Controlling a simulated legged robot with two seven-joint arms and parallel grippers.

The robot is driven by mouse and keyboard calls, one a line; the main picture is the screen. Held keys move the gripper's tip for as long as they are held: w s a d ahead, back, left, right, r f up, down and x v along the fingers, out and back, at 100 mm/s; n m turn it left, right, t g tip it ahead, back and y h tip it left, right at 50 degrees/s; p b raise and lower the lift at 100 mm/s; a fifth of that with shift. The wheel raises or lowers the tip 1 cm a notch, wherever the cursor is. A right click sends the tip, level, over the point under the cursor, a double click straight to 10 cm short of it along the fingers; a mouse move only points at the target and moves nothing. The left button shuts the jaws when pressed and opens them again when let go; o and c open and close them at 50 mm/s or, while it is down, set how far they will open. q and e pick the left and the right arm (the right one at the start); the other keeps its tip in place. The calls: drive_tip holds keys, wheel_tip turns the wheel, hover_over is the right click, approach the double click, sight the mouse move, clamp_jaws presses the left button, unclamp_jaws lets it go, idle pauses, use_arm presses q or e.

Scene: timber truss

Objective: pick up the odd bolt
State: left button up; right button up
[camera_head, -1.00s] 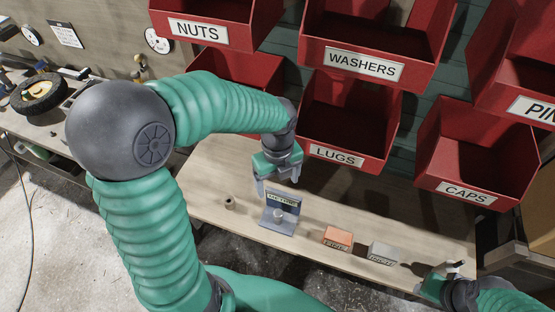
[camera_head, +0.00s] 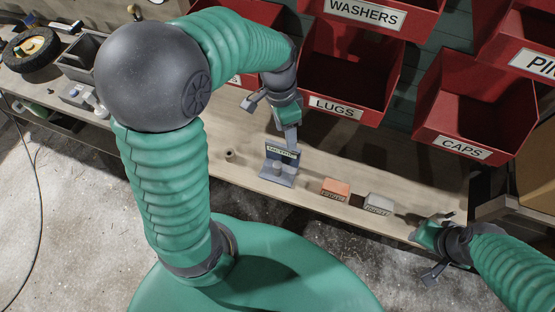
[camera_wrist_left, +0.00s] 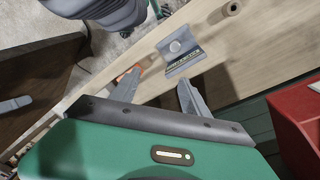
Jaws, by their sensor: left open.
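My left gripper (camera_head: 272,121) is open and empty, above the bench just behind a small blue-grey labelled stand (camera_head: 290,179). A short grey round piece (camera_head: 277,168) sits on the stand; whether it is a bolt is too small to tell. In the left wrist view the open jaws (camera_wrist_left: 158,88) point towards the stand (camera_wrist_left: 184,65) and its round piece (camera_wrist_left: 175,46), with a gap between. A small tan cylinder (camera_head: 230,156) stands on the bench left of the stand. My right gripper (camera_head: 432,234) is at the bench's right front edge; its jaws are unclear.
An orange labelled block (camera_head: 335,188) and a grey labelled block (camera_head: 378,203) sit right of the stand. Red bins, including LUGS (camera_head: 336,107) and CAPS (camera_head: 461,147), hang behind. A grey open box (camera_head: 80,58) and a black wheel (camera_head: 30,46) are at left.

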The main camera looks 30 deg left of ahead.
sight(277, 165)
use_arm(q)
drive_tip(key=f+n+b, duration=0.1)
drive_tip(key=f+n, duration=0.4)
drive_tip(key=f, duration=0.1)
drive_tip(key=a+f+n+y+b, duration=0.1)
drive_tip(key=f+n, duration=0.4)
drive_tip(key=f, duration=0.1)
drive_tip(key=a+f+n+b, duration=0.1)
drive_tip(key=f+n+b, duration=0.1)
drive_tip(key=f+n, duration=0.3)
drive_tip(key=shift+s+f+y, duration=0.3)
drive_tip(key=shift+s+f, duration=0.1)
drive_tip(key=shift+f, duration=0.1)
wheel_tip(277, 165, down, 5)
drive_tip(key=shift+s+f+b, duration=0.1)
drive_tip(key=shift+b, duration=0.75)
drive_tip(key=shift+f, duration=0.4)
drive_tip(key=shift+c, duration=0.4)
drive_tip(key=shift+r, duration=0.1)
drive_tip(key=shift+c, duration=1.2)
clamp_jaws()
